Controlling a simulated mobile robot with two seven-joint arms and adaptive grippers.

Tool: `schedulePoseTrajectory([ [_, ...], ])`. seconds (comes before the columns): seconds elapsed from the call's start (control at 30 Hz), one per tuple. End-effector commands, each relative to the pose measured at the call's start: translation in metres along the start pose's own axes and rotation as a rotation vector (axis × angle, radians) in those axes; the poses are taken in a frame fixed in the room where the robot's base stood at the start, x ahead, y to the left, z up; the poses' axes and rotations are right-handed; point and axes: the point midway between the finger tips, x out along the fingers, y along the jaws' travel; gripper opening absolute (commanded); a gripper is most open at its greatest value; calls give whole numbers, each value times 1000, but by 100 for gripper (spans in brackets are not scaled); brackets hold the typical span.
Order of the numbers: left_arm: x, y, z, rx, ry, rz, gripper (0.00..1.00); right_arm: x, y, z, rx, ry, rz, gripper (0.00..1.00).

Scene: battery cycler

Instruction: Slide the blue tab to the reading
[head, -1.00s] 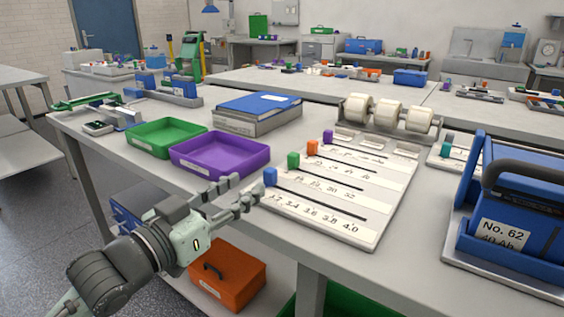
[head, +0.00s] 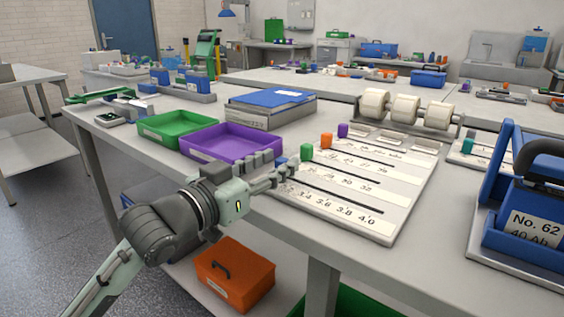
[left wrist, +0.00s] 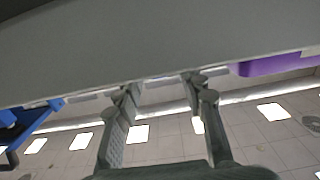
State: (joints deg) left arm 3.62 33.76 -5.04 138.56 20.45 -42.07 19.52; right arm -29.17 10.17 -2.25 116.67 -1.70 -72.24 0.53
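The pale slider board (head: 408,196) lies flat on the bench with several slotted rows. Its front row carries a printed scale (head: 345,211), with 3.4, 3.6, 3.8 and 4.0 legible. My left gripper (head: 285,168) is over this left end. In the left wrist view its two fingers (left wrist: 160,88) stand apart with no tab visible between them. I cannot tell whether a finger touches the tab. My right gripper is not in view.
Green (head: 307,152), orange (head: 326,140) and purple (head: 343,129) tabs stand close behind on the other rows. The purple tray (head: 205,150) is left of the board. The blue battery unit (head: 525,205) stands at the right. A roller stand (head: 445,130) is behind the board.

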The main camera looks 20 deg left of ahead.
Motion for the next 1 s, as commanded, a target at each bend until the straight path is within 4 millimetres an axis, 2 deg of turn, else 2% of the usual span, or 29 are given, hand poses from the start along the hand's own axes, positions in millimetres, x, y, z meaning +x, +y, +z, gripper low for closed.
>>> schedulePoseTrajectory([
  [0.1,15,0,-2,-1,2,-1,40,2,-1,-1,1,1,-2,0],
  [0.2,21,0,0,-1,0,-1,40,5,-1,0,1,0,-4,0],
  [0.53,24,0,0,-1,0,0,40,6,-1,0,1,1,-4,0],
  [0.83,24,0,0,0,0,0,2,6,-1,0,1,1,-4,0],
  [1.0,24,0,0,0,0,0,0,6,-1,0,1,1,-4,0],
])
